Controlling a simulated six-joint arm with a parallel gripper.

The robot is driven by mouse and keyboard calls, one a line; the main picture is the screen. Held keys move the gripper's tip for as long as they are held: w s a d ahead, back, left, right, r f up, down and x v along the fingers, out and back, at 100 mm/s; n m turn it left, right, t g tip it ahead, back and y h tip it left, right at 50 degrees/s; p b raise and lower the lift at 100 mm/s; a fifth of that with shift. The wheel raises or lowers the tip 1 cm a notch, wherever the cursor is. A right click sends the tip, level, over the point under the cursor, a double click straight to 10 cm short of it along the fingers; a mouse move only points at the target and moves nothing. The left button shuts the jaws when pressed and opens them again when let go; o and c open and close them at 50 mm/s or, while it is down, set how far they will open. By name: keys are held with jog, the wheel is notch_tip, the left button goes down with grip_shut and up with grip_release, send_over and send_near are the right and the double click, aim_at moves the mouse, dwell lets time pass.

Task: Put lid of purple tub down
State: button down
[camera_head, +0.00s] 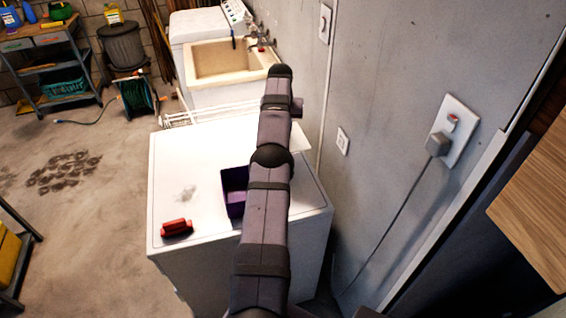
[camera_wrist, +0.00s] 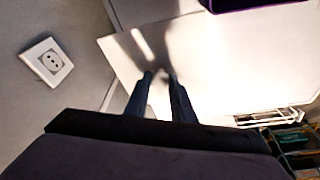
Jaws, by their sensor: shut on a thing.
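The purple tub (camera_head: 234,190) stands open on the white machine top, partly hidden by my arm. Its dark rim shows at the top right of the wrist view (camera_wrist: 255,4). In the head view my arm hides the fingers.
A red object (camera_head: 177,228) and a pale tuft (camera_head: 187,193) lie on the machine top (camera_head: 170,160), left of the tub. A white wire rack (camera_head: 205,113) is behind. The wall with a socket (camera_head: 342,141) is close on the right. The machine top's left part is mostly free.

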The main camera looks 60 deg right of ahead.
jog(key=shift+f, duration=0.1)
notch_tip(320, 180, down, 5)
jog(key=shift+f+b, duration=0.1)
jog(key=shift+b, duration=0.65)
jog(key=shift+f+p, duration=0.8)
jog(key=shift+f, duration=1.5)
jog(key=shift+f, duration=0.2)
jog(key=c, duration=1.5)
grip_release()
jog(key=shift+r, duration=0.1)
jog(key=shift+r, duration=0.1)
